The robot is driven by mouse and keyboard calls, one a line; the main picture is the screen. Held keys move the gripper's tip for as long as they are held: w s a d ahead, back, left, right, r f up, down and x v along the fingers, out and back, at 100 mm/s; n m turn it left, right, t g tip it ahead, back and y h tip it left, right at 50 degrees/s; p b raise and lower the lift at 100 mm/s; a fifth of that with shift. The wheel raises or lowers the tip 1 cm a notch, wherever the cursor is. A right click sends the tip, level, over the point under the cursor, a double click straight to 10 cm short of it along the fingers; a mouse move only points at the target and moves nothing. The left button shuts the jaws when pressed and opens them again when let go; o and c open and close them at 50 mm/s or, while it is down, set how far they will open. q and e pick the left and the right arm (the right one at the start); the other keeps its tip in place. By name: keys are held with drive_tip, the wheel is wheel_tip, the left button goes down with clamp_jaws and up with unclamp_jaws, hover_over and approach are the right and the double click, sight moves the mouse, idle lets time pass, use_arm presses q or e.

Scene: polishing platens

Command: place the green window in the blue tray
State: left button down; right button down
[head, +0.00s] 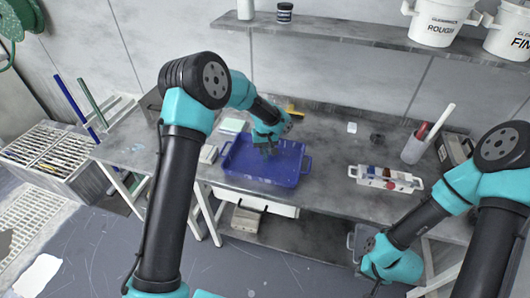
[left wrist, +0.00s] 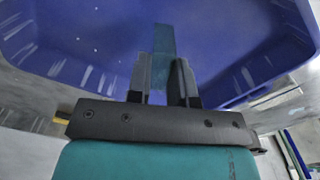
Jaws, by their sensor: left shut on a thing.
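The blue tray (head: 290,169) stands on the grey bench, and its inside fills much of the left wrist view (left wrist: 95,50). I cannot tell whether the window touches the tray floor. My right gripper (head: 376,279) hangs low at the lower right, away from the tray, and its fingers are not clear.
A pale green sheet (head: 233,125) and a light block (head: 208,154) lie left of the tray. A white caddy (head: 388,179) with bottles and a grey cup (head: 413,149) with tools stand to the right. The bench between tray and caddy is clear.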

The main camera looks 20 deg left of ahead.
sight(265, 150)
use_arm(q)
drive_tip(key=shift+f, duration=0.8)
drive_tip(key=shift+f, duration=0.1)
drive_tip(key=c, duration=1)
unclamp_jaws()
wheel_tip(265, 150, up, 12)
drive_tip(key=shift+r, duration=0.1)
